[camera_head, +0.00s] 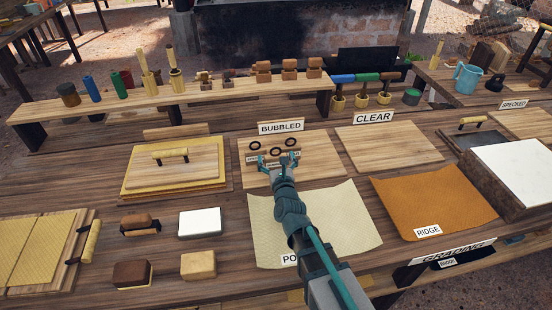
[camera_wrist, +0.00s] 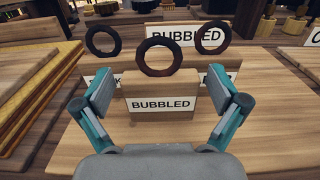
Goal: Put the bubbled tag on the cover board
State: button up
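A board with a yellow handle (camera_head: 172,155), possibly the cover board, lies on a yellow sheet at left.
The CLEAR board (camera_head: 388,147) lies to the right. A yellow sheet (camera_head: 340,215) and an orange sheet (camera_head: 430,195) lie in front. A white block (camera_head: 200,222) and brushes are at front left. A raised shelf (camera_head: 200,95) with tools runs behind.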

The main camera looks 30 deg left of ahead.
jog(key=shift+r, duration=0.15)
jog(key=b+v, duration=0.2)
jog(key=v, duration=0.5)
jog(key=shift+s+d, duration=0.2)
jog(key=shift+r+p, duration=0.3)
jog(key=shift+p, duration=0.45)
jog(key=shift+s+d+f+p, duration=0.1)
jog(key=shift+s+d+p, duration=0.1)
jog(key=shift+p, duration=1.05)
jog(key=p+v, duration=0.1)
jog(key=p, duration=0.3)
jog(key=shift+s+d, duration=0.1)
jog(key=shift+s, duration=0.15)
jog(key=p+v, duration=0.1)
jog(key=p, duration=0.2)
jog(key=shift+s+d, duration=0.15)
jog(key=shift+s, duration=0.05)
jog(key=shift+s+d+f+p, duration=0.2)
jog(key=shift+s+p, duration=0.1)
jog(key=shift+p, duration=0.15)
